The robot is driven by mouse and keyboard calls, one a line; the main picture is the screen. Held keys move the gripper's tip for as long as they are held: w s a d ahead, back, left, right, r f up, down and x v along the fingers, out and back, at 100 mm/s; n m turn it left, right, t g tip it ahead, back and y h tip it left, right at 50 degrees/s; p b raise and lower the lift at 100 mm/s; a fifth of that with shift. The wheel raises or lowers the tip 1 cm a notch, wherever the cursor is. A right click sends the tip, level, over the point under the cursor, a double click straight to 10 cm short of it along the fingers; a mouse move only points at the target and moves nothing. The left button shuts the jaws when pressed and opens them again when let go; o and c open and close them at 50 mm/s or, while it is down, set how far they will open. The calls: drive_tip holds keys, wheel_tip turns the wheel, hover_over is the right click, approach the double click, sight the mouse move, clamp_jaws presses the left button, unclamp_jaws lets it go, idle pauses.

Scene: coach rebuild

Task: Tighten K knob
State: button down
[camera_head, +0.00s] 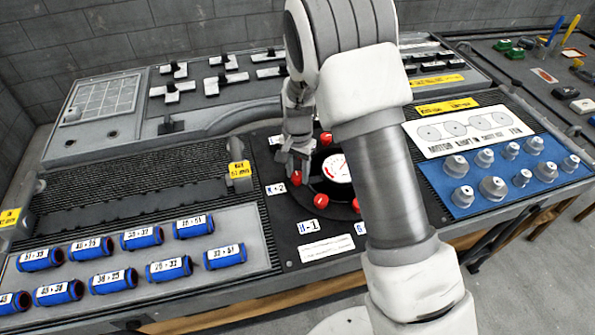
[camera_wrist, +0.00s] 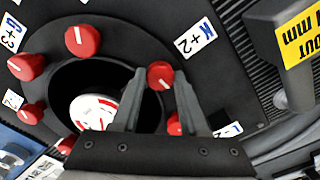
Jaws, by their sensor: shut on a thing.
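A red round knob (camera_wrist: 160,76) with a white pointer line is between the two fingertips of my gripper (camera_wrist: 158,100) in the wrist view. The fingers are shut on it, one on each side. A white label (camera_wrist: 192,40) ending in "+2" lies beside it; its letter is hard to read. In the head view the label (camera_head: 275,188) seems to read "K +2". My gripper (camera_head: 294,165) also shows there, over the dark panel at a red knob (camera_head: 296,177). The fingers partly hide the knob.
Other red knobs (camera_wrist: 83,41) ring a round dial gauge (camera_wrist: 93,112) close to my fingers. A grey block with a yellow tag (camera_head: 240,171) stands left of the panel. Blue labelled cylinders (camera_head: 140,238) lie front left, and a blue board with grey knobs (camera_head: 492,188) lies right.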

sight(298, 175)
idle(0.4)
drive_tip(key=shift+c, duration=2.2)
unclamp_jaws()
drive_tip(key=shift+r, duration=0.15)
wheel_tip(298, 175, up, 17)
drive_tip(key=p, duration=0.1)
drive_tip(key=shift+r, duration=0.15)
drive_tip(key=s+d+r+n+t+y, duration=0.1)
drive_tip(key=s+d+r+n+t, duration=0.2)
drive_tip(key=s+d+r, duration=0.75)
drive_tip(key=s+d+n+t, duration=0.1)
drive_tip(key=s+d, duration=0.1)
drive_tip(key=s, duration=0.5)
drive_tip(key=s+d+r+n+t+h, duration=0.1)
drive_tip(key=s, duration=0.6)
drive_tip(key=shift+s+d+r+n+t, duration=0.25)
drive_tip(key=shift+s+d+n+t, duration=0.05)
drive_tip(key=shift+s+d+n, duration=0.1)
